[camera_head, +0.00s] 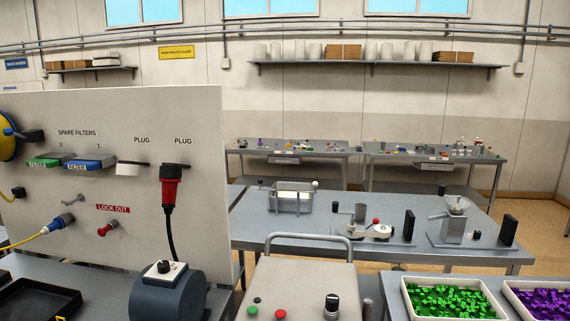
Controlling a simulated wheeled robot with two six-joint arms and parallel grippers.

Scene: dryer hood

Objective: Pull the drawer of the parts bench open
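Two grey benches stand at the back, each with a shallow drawer under its top. The left back bench (318,149) has a drawer front (284,161) that looks shut. The right back bench (386,158) has a drawer front (433,167) that also looks shut. Both fronts carry a small pale label too small to read, so I cannot tell which is the parts bench. Neither of my grippers shows in this view.
A grey table (350,243) with several devices stands in front of the back benches. A white panel (110,120) with filters and plugs blocks the left. A control cart (300,285) stands close in front. Trays of green (455,278) and purple parts stand at right.

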